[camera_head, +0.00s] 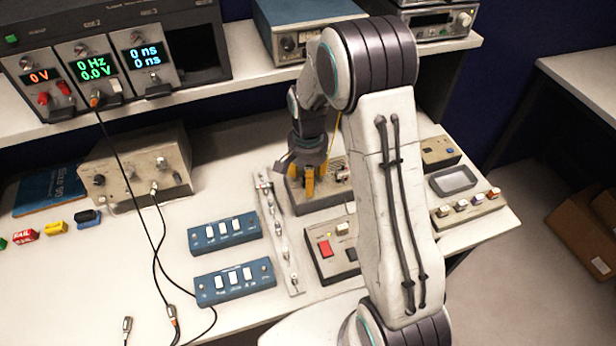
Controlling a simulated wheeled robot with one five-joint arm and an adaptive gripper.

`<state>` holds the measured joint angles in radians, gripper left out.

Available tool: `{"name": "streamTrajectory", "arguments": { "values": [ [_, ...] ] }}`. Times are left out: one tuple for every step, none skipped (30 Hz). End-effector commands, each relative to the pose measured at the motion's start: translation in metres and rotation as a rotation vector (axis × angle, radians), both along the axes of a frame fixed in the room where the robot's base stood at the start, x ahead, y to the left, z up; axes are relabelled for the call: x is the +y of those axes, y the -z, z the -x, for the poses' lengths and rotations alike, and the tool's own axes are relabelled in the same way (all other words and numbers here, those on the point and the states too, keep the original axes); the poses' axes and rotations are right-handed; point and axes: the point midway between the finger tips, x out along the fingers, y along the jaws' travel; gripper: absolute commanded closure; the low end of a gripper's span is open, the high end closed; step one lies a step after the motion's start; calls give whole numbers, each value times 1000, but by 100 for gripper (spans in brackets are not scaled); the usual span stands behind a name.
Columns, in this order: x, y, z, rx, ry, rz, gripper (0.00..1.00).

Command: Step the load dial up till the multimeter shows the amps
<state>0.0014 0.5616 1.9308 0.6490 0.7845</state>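My gripper (315,178) points down over a dark-sided box (310,206) at the middle of the bench. Its yellow fingertips are at the box's top face, slightly apart. I cannot tell whether they touch or hold anything. No load dial shows clearly; the gripper and arm hide part of the box's top. I cannot tell for sure which instrument is the multimeter. A small unit with a blank grey screen (453,180) lies to the right of my arm.
Two blue switch boxes (224,233) (235,281) and a metal rail (279,236) lie left of the gripper. A box with a red switch (326,248) is close in front. A beige instrument (137,166) with cables stands left. A knob strip (468,209) lies right.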

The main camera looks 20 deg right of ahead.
Motion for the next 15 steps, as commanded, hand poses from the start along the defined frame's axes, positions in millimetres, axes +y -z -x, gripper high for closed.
{"name": "streamTrajectory", "arguments": {
  "values": [
    [0,2,0,1,0,0,48],
    [0,2,1,1,0,0,48],
    [0,3,1,1,0,0,48],
    [0,3,0,1,0,0,48],
    [0,3,0,1,0,0,48],
    [0,3,0,1,0,0,48],
    [0,3,0,1,0,0,48],
    [0,3,0,0,0,0,48],
    [0,3,0,0,0,0,48],
    [0,3,0,0,0,0,48],
    [0,3,0,0,0,0,45],
    [0,3,0,0,0,0,48],
    [0,3,0,0,0,0,51],
    [0,3,0,0,0,0,54],
    [0,3,0,0,0,0,57]
  ]
}}
